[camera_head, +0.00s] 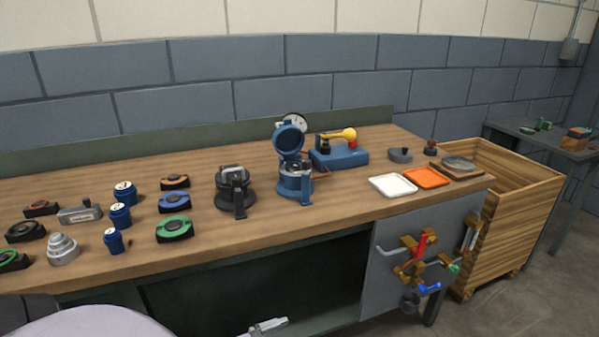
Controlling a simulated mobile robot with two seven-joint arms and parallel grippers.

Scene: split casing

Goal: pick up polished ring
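I cannot single out the polished ring for certain. A shiny round grey piece (459,163) lies on a small wooden board at the right end of the bench. A stepped silver metal piece (62,249) stands at the left front of the bench. A blue casing (294,180) with its round lid tilted up stands mid-bench; its inside is too small to make out. A small pale metal part (263,327) at the bottom edge may be my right gripper; its fingers cannot be made out. My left gripper is not in view.
The wooden bench (330,202) also holds a dark clamp device (235,190), blue canisters (120,215), coloured round parts (174,229), a white tray (393,185) and an orange tray (426,177). Handles protrude from the front panel (385,290). A wooden crate (510,225) stands at right.

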